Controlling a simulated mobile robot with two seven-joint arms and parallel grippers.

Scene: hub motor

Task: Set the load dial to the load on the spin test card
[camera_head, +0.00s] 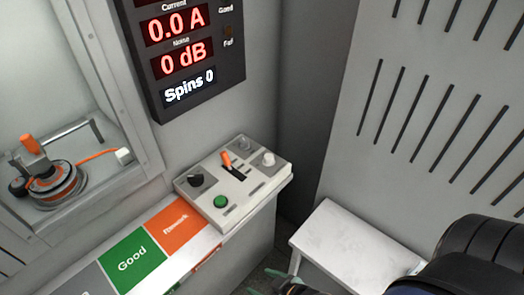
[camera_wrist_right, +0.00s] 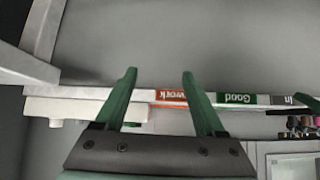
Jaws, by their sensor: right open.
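A pale control box (camera_head: 232,182) sits on the ledge below the display. It carries a black knob (camera_head: 196,180), a green button (camera_head: 220,201), an orange lever (camera_head: 227,160), a white knob (camera_head: 268,159) and a grey knob (camera_head: 244,144). Its markings are too small to tell which knob is the load dial. I cannot make out the spin test card. My right gripper (camera_head: 272,284) shows only partly at the bottom edge, below and apart from the box. In the right wrist view its green fingers (camera_wrist_right: 160,73) are spread and empty, and the box (camera_wrist_right: 75,110) shows beyond them. My left gripper is out of view.
A dark display (camera_head: 185,55) reads 0.0 A, 0 dB and Spins 0. Green Good (camera_head: 132,257) and orange Rework (camera_head: 178,226) areas lie left of the box. A hub motor (camera_head: 52,185) sits behind a window frame. A white table (camera_head: 345,245) stands right.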

